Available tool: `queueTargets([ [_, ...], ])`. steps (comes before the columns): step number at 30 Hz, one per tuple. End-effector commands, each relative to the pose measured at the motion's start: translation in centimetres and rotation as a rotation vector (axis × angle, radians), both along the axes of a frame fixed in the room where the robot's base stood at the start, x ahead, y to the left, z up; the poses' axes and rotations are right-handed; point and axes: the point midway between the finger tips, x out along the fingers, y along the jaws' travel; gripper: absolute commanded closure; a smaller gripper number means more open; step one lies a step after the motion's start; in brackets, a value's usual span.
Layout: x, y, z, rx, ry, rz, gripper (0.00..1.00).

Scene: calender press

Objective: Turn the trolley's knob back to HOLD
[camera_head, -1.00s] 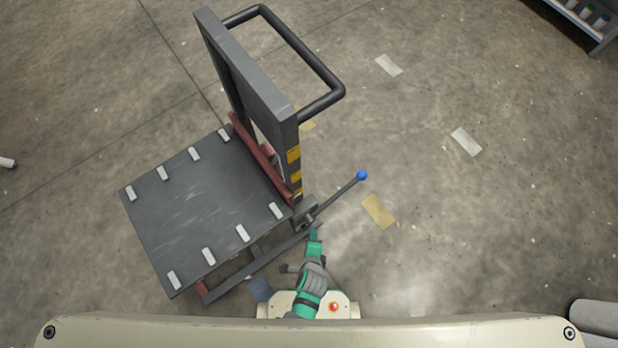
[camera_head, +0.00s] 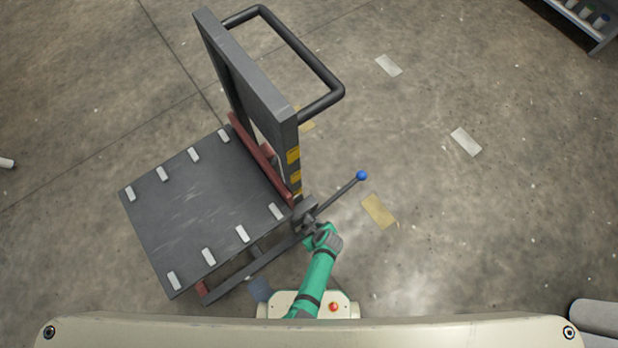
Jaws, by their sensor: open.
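The trolley (camera_head: 200,215) stands left of centre, with a dark flat deck, a tall upright frame and a black push handle (camera_head: 305,55). A lever with a blue ball end (camera_head: 361,176) sticks out to the right from the base of its upright. A small dark fitting (camera_head: 307,222) sits at the lever's foot; I cannot tell whether it is the knob, and no HOLD mark is readable. My gripper (camera_head: 311,230) is open, right at this fitting, below the lever. My green wrist partly hides its jaws, and I cannot tell whether they touch anything.
Pale strips of tape lie on the concrete floor, one tan strip (camera_head: 379,212) right of the lever. A shelf (camera_head: 585,22) with small containers stands at the top right. Grey rolls (camera_head: 597,318) lie at the bottom right.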

Motion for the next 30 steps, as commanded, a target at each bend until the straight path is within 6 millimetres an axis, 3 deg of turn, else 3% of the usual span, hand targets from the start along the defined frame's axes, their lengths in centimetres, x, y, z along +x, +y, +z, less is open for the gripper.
queueTargets([
  [10,1.3,0.8,-3.6,0.0,0.0,0.0,0.5],
  [24,1.5,1.0,-4.4,-0.001,-0.002,-0.001,0.5],
  [29,1.5,1.0,-4.4,-0.001,-0.002,-0.001,0.88],
  [30,1.5,1.0,-4.4,-0.001,-0.002,-0.001,0.91],
])
